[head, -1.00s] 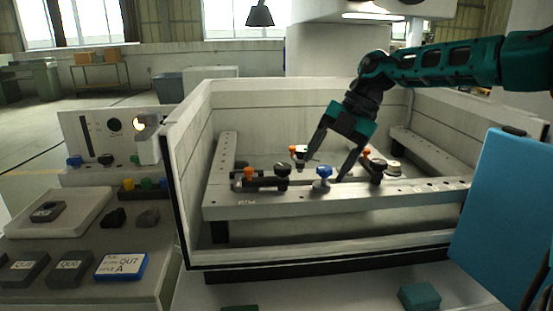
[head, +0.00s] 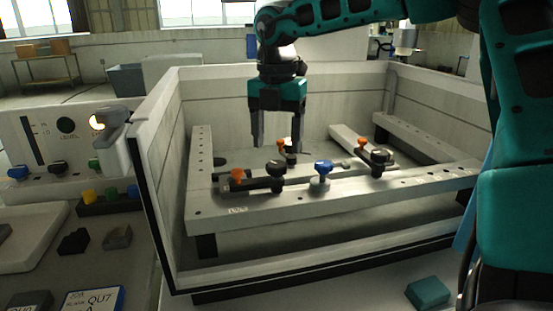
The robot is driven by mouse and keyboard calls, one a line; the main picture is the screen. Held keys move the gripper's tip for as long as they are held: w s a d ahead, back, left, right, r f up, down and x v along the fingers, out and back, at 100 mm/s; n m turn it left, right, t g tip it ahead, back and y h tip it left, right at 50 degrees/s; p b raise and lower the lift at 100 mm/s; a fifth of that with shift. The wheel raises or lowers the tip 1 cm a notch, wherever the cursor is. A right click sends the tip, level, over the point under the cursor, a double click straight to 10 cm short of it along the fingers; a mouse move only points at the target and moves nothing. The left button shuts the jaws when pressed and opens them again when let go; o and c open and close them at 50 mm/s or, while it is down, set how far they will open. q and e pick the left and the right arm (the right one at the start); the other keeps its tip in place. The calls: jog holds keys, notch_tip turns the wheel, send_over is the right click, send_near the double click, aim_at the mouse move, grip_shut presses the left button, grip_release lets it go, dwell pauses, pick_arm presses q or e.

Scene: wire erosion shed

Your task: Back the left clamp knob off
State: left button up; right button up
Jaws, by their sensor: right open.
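The left clamp (head: 257,185) lies on the front rail of the frame inside the white tank. It carries a black knob (head: 277,169) and an orange knob (head: 237,175) at its left end. My right gripper (head: 276,144) points straight down with its fingers apart and empty. In the picture it hangs just above the black knob; the height gap is hard to judge. A blue knob (head: 322,168) stands right of the left clamp, and another clamp with a black knob (head: 381,158) is farther right. My left gripper is out of view.
The white tank's (head: 150,180) left wall stands high beside the clamps. Another orange knob (head: 281,142) is behind the black knob, close to my right fingers. A control panel (head: 35,140) is at the left. A teal block (head: 429,292) lies in front of the tank.

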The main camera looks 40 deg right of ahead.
aim_at(277, 163)
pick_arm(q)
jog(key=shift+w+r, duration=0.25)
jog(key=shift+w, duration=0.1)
pick_arm(e)
jog(key=shift+f, duration=2.25)
jog(key=c, duration=1.1)
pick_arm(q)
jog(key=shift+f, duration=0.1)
pick_arm(e)
jog(key=shift+o, duration=0.2)
